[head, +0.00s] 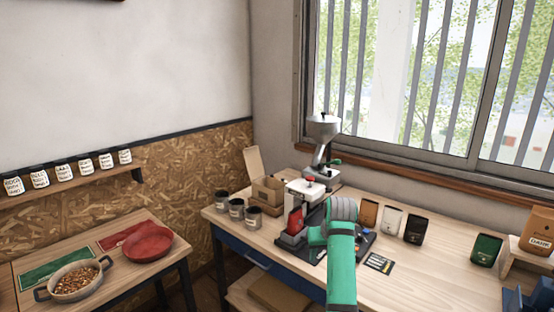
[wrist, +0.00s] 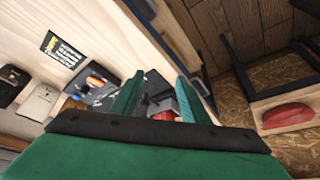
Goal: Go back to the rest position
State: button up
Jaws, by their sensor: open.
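My green gripper (wrist: 160,84) is open in the wrist view. Its two fingers stand apart, with a red item (wrist: 160,110) seen between or beyond them; I cannot tell whether they touch it. In the head view my green arm reaches over the front of the workbench (head: 395,285) to the white machine with a red knob (head: 308,190). The fingertips are mostly hidden there by my own wrist. A red item (head: 295,222) stands at the machine's left side, close to my gripper.
A grinder with a hopper (head: 323,127) stands behind. Several coffee bags (head: 392,220) line the right. A left table holds a bean pan (head: 73,283) and red bowl (head: 148,243).

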jog(key=s+a+f+t, duration=0.1)
jog(key=s+a+f, duration=0.2)
jog(key=f, duration=0.5)
jog(key=s+a+f+t, duration=0.1)
jog(key=s+a+f, duration=0.15)
jog(key=f, duration=0.55)
jog(key=s+a+f+t, duration=0.1)
jog(key=s+a+f, duration=0.15)
jog(key=f, duration=0.65)
jog(key=s+a+f+m+t, duration=0.1)
jog(key=s+a+f, duration=0.2)
jog(key=s+f, duration=0.35)
jog(key=s+a+f+m+t, duration=0.1)
jog(key=s+a+f, duration=0.25)
jog(key=s, duration=0.65)
jog(key=s+r+t, duration=0.2)
jog(key=s, duration=0.9)
jog(key=s+r+t, duration=0.1)
jog(key=s+r, duration=0.1)
jog(key=s, duration=0.9)
jog(key=s+r+n+t, duration=0.1)
jog(key=s+r+t, duration=0.1)
jog(key=s+r, duration=1.3)
jog(key=shift+s+a+r+t+h, duration=0.15)
jog(key=shift+r+t+h, duration=0.15)
jog(key=shift+r, duration=0.15)
